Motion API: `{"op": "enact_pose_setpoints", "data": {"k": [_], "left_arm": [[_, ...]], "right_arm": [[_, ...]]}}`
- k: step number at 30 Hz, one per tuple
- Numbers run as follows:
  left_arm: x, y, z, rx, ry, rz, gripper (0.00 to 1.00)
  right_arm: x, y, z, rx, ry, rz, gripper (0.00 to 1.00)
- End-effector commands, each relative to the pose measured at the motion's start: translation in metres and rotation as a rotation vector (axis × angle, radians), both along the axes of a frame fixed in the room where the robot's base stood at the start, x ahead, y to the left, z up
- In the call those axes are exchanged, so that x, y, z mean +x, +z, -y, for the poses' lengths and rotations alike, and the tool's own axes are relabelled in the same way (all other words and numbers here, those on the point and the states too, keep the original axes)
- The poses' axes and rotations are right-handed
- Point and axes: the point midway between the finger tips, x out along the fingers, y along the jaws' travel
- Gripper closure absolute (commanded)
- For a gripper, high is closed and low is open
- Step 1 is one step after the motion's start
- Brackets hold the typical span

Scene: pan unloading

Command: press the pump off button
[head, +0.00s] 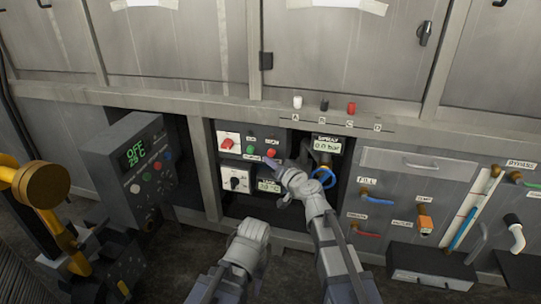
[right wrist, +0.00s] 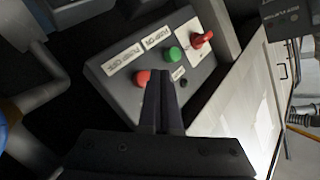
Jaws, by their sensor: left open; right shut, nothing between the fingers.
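The pump off button is a round red button (head: 272,153) on a grey control panel under the cabinets; it also shows in the right wrist view (right wrist: 141,77), beside a white label that seems to read PUMP OFF. My right gripper (head: 271,163) is shut and empty, its tips just below the red button. In the right wrist view its closed fingers (right wrist: 162,82) overlap the button's right edge; I cannot tell whether they touch it. My left gripper (head: 252,226) is open, low in front of the panel and away from the button.
A green button (head: 250,149) and a red switch (head: 229,143) sit left of the red button. Below are a dark rotary knob (head: 236,183) and a small display (head: 269,185). A grey OFF-display unit (head: 136,165) stands left.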

Motion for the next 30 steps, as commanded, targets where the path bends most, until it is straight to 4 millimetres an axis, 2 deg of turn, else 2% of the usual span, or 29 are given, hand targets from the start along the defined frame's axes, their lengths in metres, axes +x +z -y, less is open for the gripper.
{"op": "enact_pose_setpoints", "data": {"k": [14,30], "left_arm": [[0.000,0.000,0.000,0.000,0.000,0.000,0.50],[0.000,0.000,0.000,0.000,0.000,0.000,0.50]], "right_arm": [[-0.043,0.000,-0.011,-0.001,0.001,0.000,1.00],[-0.044,0.000,-0.012,0.000,0.000,0.000,1.00]]}}
